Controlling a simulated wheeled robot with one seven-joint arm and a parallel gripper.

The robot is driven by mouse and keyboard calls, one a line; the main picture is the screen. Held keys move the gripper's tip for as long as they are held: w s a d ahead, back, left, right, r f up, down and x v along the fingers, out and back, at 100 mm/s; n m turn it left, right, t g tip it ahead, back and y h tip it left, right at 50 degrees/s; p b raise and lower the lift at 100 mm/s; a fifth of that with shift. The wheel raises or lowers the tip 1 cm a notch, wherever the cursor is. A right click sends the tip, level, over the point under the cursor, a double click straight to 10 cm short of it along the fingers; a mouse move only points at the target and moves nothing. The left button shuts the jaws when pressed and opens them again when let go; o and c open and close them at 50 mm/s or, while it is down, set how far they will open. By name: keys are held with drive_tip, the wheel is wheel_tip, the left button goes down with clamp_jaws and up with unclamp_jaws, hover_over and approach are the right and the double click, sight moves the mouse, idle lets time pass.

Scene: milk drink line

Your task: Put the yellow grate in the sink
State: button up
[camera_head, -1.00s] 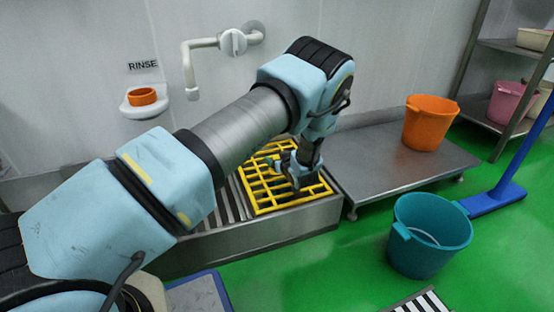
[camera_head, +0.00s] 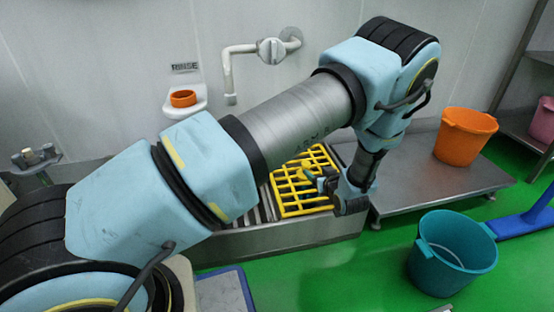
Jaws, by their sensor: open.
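The yellow grate (camera_head: 290,208) lies flat over the right part of the metal sink (camera_head: 262,243), beside grey slats. Its far right part shows behind my arm, and my gripper hides some of its right side. My gripper (camera_head: 326,192) is open, with no object seen in it. It is at the grate's right edge, near the sink's right end. I cannot tell whether the fingers touch the grate.
A metal bench (camera_head: 420,190) stands right of the sink with an orange bucket (camera_head: 463,137) on it. A teal bucket (camera_head: 452,255) stands on the green floor in front. A blue broom (camera_head: 522,224) is at right. A tap (camera_head: 228,75) juts from the wall above the sink.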

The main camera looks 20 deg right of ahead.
drive_tip(key=w+a+r+g, duration=0.4)
drive_tip(key=w+a+r, duration=0.3)
drive_tip(key=a, duration=0.1)
drive_tip(key=a+r+g, duration=0.3)
drive_tip(key=a+r, duration=0.4)
drive_tip(key=a, duration=0.5)
drive_tip(key=s+a+r+g, duration=0.2)
drive_tip(key=s+a+r, duration=0.2)
drive_tip(key=s+a, duration=0.4)
drive_tip(key=s+a+r+g+y, duration=0.1)
drive_tip(key=s+a+r, duration=0.3)
drive_tip(key=a, duration=1.1)
drive_tip(key=s+g, duration=0.1)
drive_tip(key=s, duration=0.2)
drive_tip(key=shift+s+a+r+g, duration=0.2)
drive_tip(key=shift+s+r+g, duration=0.05)
drive_tip(key=shift+s+g, duration=0.15)
wheel_tip(320, 180, up, 45)
drive_tip(key=p, duration=4.5)
drive_tip(key=shift+w, duration=0.1)
